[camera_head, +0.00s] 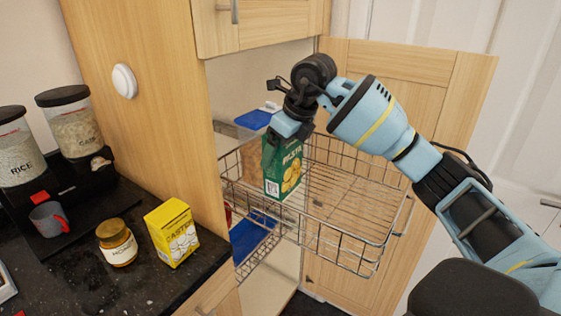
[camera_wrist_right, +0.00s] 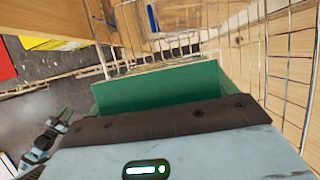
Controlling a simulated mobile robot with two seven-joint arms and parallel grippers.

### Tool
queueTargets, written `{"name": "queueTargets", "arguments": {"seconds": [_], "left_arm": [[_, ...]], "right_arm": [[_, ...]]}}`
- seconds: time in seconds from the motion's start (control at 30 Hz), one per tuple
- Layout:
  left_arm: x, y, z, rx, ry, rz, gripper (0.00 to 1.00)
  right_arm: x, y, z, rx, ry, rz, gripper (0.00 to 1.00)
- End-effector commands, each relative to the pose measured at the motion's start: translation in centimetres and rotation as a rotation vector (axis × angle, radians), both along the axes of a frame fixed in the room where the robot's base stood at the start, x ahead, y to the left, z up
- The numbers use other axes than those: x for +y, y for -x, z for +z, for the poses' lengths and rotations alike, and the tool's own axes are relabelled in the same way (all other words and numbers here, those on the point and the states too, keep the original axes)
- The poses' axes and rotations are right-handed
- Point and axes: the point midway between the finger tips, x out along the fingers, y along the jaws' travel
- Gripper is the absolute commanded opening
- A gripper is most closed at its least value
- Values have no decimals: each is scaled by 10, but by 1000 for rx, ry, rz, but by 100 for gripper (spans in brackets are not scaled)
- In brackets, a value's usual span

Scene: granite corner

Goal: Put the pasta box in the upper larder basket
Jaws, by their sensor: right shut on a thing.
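The green pasta box (camera_head: 283,167) is upright at the left part of the upper larder basket (camera_head: 345,235), a pulled-out wire basket. My right gripper (camera_head: 290,128) is shut on the top of the box from above. Whether the box touches the basket floor I cannot tell. In the right wrist view the green box (camera_wrist_right: 160,88) lies just beyond the gripper body, with basket wires around it. My left gripper does not clearly show in the head view.
The open larder door (camera_head: 440,100) stands behind the basket. A yellow box (camera_head: 172,232), a honey jar (camera_head: 117,243), a mug (camera_head: 49,219) and jars of rice (camera_head: 17,160) and another dry food (camera_head: 72,130) stand at left. The basket's right part is empty.

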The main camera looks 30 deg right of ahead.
Motion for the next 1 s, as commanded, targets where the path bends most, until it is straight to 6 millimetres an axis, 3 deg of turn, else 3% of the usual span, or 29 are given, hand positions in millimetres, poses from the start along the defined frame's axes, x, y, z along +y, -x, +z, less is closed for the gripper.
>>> {"name": "queueTargets", "arguments": {"seconds": [0.2, 0.73, 0.77, 0.87, 1.0], "left_arm": [[0, -1, 1, -1, 0, -1, 36], [0, -2, 4, -7, -1, 0, 36], [0, -2, 4, -7, -1, 0, 36], [0, -2, 4, -7, -1, 0, 36], [0, -2, 3, -7, -1, 0, 36]], "right_arm": [[-1, 0, -31, 1, 1, 0, 43], [-1, -4, -41, -1, 0, 0, 43], [-1, -3, -41, 2, 1, 0, 87], [-1, -3, -41, 2, 1, 0, 100], [-1, -3, -41, 2, 1, 0, 100]]}}
